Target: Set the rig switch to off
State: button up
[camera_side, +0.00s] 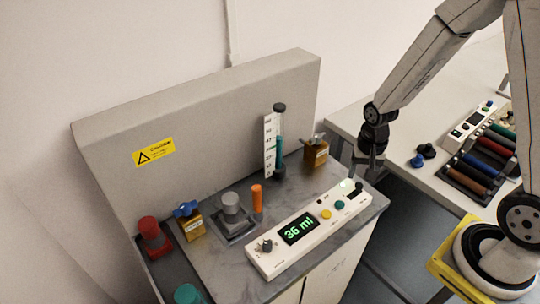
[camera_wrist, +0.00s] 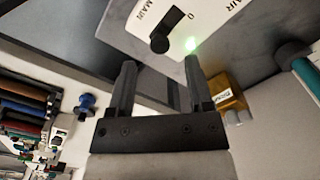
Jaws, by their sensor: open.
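The white control panel (camera_side: 290,240) lies on the marble-topped bench. In the wrist view its end (camera_wrist: 215,20) carries the lettering "MAIN", a "0" and a partly cut-off "AIR". A black switch lever (camera_wrist: 168,30) with a rounded end lies by the "MAIN" and "0" marks. In the side view my gripper (camera_side: 367,172) hangs over the panel's right end.
The panel has a green "36 ml" display (camera_side: 299,229), a knob (camera_side: 266,245) and coloured buttons. An amber bottle (camera_side: 316,152), a tall cylinder (camera_side: 279,145) and an orange tube (camera_side: 257,198) stand behind it. A rack of coloured rolls (camera_side: 483,160) is on the right table.

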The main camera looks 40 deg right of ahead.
aim_at(359, 184)
jog(key=shift+f, duration=1.7)
grip_shut()
dwell(0.3)
